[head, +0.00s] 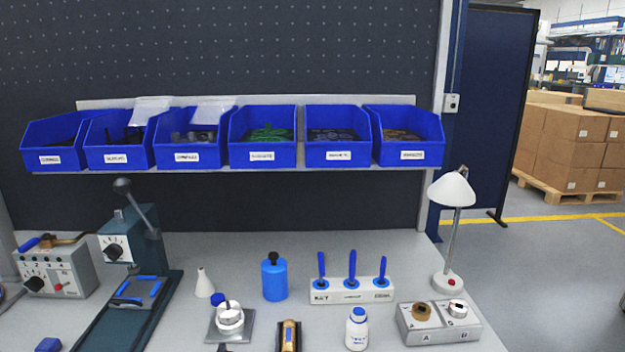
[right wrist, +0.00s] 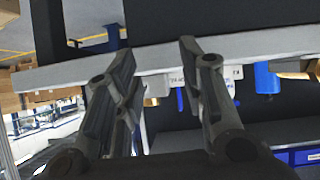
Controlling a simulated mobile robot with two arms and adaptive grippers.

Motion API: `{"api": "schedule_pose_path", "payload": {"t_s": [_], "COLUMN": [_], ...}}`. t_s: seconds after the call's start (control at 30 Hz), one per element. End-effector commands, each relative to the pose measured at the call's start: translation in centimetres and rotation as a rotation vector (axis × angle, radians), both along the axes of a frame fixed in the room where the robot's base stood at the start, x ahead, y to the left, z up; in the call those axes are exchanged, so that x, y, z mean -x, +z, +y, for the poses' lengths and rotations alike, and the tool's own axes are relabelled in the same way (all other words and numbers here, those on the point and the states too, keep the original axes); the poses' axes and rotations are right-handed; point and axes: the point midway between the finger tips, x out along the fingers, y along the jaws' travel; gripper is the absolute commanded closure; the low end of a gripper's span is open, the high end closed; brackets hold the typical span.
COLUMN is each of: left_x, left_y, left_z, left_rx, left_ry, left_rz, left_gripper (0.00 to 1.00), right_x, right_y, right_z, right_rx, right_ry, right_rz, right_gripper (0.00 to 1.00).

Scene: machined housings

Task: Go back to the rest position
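My right gripper (right wrist: 158,52) shows in the right wrist view with its two fingers apart and nothing between them. The workbench (right wrist: 75,72) edge crosses that view, tilted, behind the fingers. Neither gripper shows in the head view, and my left gripper is in no view. In the head view, a round metal housing (head: 229,318) sits on a square plate on the workbench (head: 385,245). A dark and yellow tool (head: 289,337) lies at the bottom edge, partly cut off.
A lever press (head: 130,240) and a switch box (head: 62,275) stand at left. A blue bottle (head: 275,280), a rack with blue-handled tools (head: 350,291), a white bottle (head: 357,332), a two-place block (head: 440,325) and a lamp (head: 452,190) stand rightward. Blue bins (head: 262,155) line the shelf.

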Motion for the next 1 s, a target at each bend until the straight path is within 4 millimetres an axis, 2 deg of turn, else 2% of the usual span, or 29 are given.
{"api": "schedule_pose_path", "payload": {"t_s": [0.03, 0.2, 0.4, 0.57, 0.87, 1.0], "left_x": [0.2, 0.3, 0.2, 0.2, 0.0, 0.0], "left_y": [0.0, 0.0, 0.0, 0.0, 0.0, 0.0], "left_z": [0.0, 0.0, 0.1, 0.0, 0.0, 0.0], "left_rx": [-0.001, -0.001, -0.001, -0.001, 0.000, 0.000], "left_ry": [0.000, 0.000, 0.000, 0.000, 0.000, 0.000], "left_rz": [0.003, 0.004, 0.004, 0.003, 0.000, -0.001], "left_gripper": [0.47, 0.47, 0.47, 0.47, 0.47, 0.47], "right_x": [2.2, 9.2, 15.8, 20.5, 18.9, 18.7], "right_y": [-1.3, -4.3, -5.8, -6.1, -13.4, -18.0], "right_z": [0.0, 0.3, 0.6, 0.8, 1.0, 1.1], "right_rx": [0.008, 0.028, 0.044, 0.054, 0.055, 0.055], "right_ry": [0.006, 0.039, 0.085, 0.126, 0.127, 0.130], "right_rz": [0.082, 0.344, 0.568, 0.718, 0.745, 0.764], "right_gripper": [0.63, 0.63, 0.63, 0.63, 0.63, 0.63]}}
